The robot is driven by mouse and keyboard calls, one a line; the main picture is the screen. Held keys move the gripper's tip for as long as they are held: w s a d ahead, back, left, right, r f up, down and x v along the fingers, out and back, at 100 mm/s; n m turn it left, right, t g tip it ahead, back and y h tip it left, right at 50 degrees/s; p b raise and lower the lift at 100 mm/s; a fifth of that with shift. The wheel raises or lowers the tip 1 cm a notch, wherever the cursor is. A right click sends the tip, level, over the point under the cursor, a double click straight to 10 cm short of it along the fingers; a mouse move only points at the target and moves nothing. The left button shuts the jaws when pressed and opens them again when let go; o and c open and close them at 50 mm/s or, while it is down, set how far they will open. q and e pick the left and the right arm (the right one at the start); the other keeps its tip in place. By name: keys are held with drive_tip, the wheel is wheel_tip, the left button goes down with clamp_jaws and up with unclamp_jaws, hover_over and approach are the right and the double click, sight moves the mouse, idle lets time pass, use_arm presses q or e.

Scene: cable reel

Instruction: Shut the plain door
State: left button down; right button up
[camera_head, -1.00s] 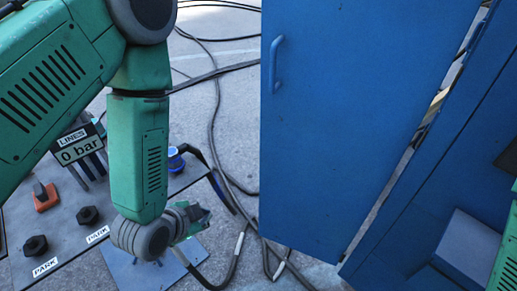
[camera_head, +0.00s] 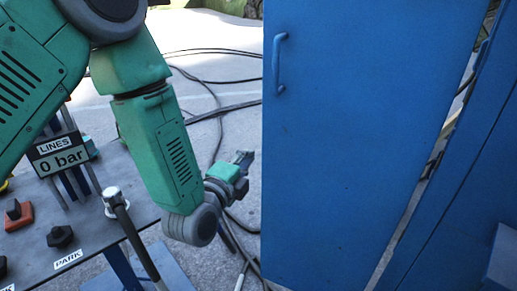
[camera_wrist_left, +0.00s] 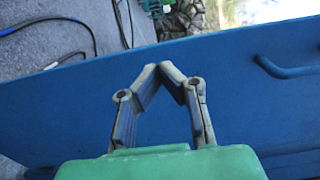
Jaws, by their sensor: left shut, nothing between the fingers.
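The plain blue door (camera_head: 360,140) stands open in the head view, with a light strip of gap along its right side against the blue cabinet (camera_head: 470,190). Its bar handle (camera_head: 281,64) is near the upper left edge. My left gripper (camera_head: 246,157) is just left of the door's free edge, lower than the handle. In the left wrist view the gripper (camera_wrist_left: 159,68) is shut and empty, its fingertips together in front of the blue door panel (camera_wrist_left: 245,110). The handle (camera_wrist_left: 285,70) is to its right there. Contact with the door cannot be told. My right gripper is out of view.
A grey bench panel (camera_head: 100,225) with a "0 bar" lines gauge (camera_head: 60,155), dark knobs and an orange part (camera_head: 18,215) stands at left. A hose end (camera_head: 114,200) stands up from it. Black cables (camera_head: 215,115) lie on the concrete floor behind.

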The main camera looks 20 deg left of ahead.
sight(264, 141)
use_arm(q)
drive_tip(key=w, duration=0.2)
drive_tip(key=w+d+b, duration=0.1)
drive_tip(key=w, duration=0.2)
drive_tip(key=shift+w+d+b, duration=0.15)
drive_tip(key=shift+w+b, duration=0.15)
drive_tip(key=shift+w, duration=0.05)
drive_tip(key=shift+w+a, duration=0.35)
drive_tip(key=shift+w, duration=0.05)
drive_tip(key=shift+d, duration=0.1)
